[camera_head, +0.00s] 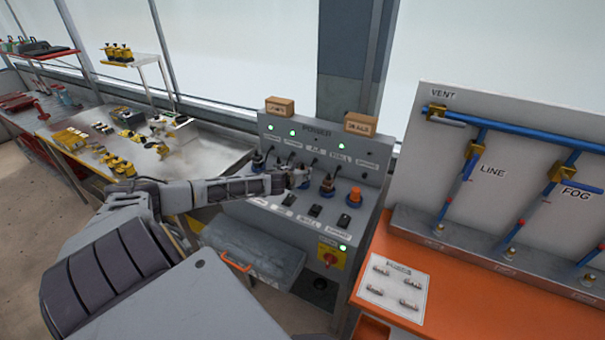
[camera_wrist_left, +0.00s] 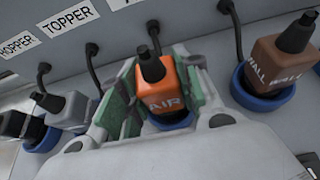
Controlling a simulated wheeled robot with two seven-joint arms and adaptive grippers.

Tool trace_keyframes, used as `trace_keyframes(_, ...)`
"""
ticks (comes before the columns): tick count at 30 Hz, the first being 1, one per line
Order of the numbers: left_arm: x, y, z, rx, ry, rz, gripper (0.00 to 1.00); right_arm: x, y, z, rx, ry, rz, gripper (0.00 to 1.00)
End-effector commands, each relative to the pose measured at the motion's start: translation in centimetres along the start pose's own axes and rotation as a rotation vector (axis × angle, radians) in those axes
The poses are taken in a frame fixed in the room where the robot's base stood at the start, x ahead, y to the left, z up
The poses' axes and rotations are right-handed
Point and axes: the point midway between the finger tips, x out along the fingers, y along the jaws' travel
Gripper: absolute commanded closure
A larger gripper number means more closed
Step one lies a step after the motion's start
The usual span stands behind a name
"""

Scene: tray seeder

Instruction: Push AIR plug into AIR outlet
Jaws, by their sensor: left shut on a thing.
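The orange AIR plug (camera_wrist_left: 168,92) shows in the left wrist view with its black cable rising from its top. My left gripper (camera_wrist_left: 160,95) is shut on it, with a green-padded finger on either side. The plug stands over a blue-rimmed AIR outlet (camera_wrist_left: 172,122), partly hidden behind the plug and gripper. I cannot tell how deep the plug sits in it. In the head view my left gripper (camera_head: 292,178) is at the middle of the grey power panel (camera_head: 262,206) and covers the AIR plug. My right gripper is not in view.
A brown WALL plug (camera_wrist_left: 285,65) in a blue socket stands right of the AIR plug. Grey plugs (camera_wrist_left: 68,108) stand to the left, with cables close by. Switches (camera_head: 315,210) line the panel front. An orange bench (camera_head: 470,300) is at right, a metal table (camera_head: 190,155) at left.

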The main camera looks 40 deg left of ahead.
Motion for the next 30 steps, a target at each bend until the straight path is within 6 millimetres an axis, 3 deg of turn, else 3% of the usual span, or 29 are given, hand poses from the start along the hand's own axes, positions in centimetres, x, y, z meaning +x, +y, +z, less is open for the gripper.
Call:
trace_keyframes(23,0.31,0.01,-0.58,-0.001,-0.001,0.000,0.94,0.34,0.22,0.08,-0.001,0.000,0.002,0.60)
trace_keyframes(24,0.31,0.01,-0.57,-0.001,-0.001,0.000,0.63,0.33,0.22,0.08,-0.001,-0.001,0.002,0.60)
trace_keyframes(30,0.30,0.00,-0.57,0.000,-0.001,0.000,0.41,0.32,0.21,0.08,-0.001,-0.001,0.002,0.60)
